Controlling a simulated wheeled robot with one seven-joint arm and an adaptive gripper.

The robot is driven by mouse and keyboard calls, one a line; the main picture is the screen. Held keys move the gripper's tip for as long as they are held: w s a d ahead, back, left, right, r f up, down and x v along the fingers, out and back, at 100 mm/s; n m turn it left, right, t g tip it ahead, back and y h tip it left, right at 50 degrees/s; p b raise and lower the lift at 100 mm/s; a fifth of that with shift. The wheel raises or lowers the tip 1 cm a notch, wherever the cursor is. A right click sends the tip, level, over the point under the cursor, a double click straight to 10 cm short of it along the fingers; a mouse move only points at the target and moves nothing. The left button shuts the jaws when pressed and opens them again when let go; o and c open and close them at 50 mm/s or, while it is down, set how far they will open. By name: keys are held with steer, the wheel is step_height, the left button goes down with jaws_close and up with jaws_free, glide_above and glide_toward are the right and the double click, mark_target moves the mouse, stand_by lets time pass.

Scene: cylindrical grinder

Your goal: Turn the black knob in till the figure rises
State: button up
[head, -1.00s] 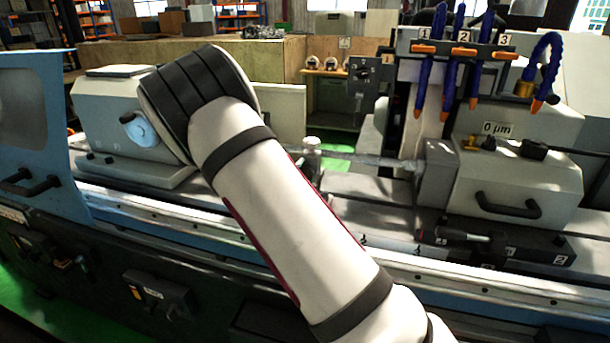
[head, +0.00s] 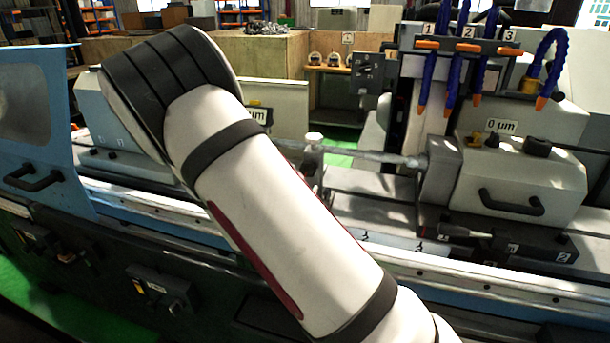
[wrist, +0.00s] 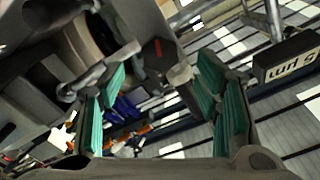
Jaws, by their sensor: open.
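My gripper (wrist: 163,105) shows in the wrist view as two dark fingers with green pads, spread apart. Nothing is clasped between them. A dark block with a red mark (wrist: 158,48) lies just beyond the gap. I cannot tell whether it is the black knob. A tilted, upside-down figure plate (wrist: 287,57) ending in µm stands to the right of the fingers; its digit is unclear. In the head view, my arm hides the gripper, and a plate (head: 258,115) ending in µm shows partly beside the arm. Another plate (head: 500,126) reads 0 µm on the right-hand unit, near a black knob-like part (head: 537,146).
A bar (head: 370,155) runs between the machine's two ends. Blue hoses (head: 430,70) with orange tips hang over the right side. A black handle (head: 510,204) juts from the right-hand unit. A blue door (head: 35,130) stands at left.

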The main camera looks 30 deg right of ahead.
steer(key=shift+v, duration=2.35)
